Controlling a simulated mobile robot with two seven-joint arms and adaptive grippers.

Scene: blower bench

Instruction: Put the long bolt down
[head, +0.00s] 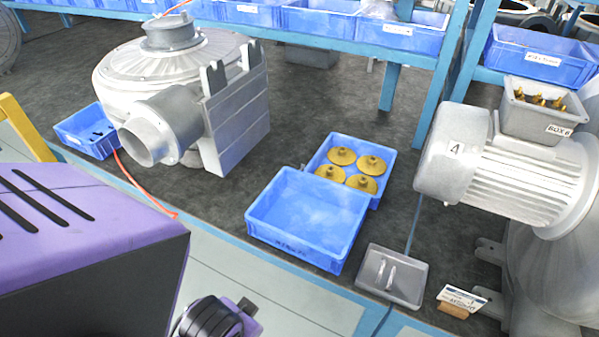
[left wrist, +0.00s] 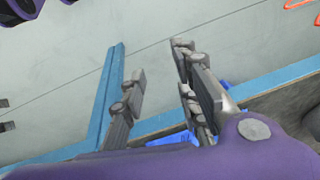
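A small grey tray (head: 370,283) stands at the bench's front edge in the head view. Two slim silver pieces (head: 390,277) lie in it; they look like bolts or pins, and I cannot tell whether either is the long bolt. My left gripper (left wrist: 160,62) shows in the left wrist view with its fingers apart and nothing between them. Pale floor and a blue edge strip lie behind it. Its fingers cannot be made out in the head view. My right gripper is in neither view, so whatever it holds is hidden.
An empty-looking blue bin (head: 308,217) stands beside a blue bin of brass discs (head: 357,168). A blower housing (head: 180,90) is at left, a motor (head: 510,165) at right with a grey box of brass bolts (head: 540,116) on top. A small card (head: 462,298) stands right of the tray.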

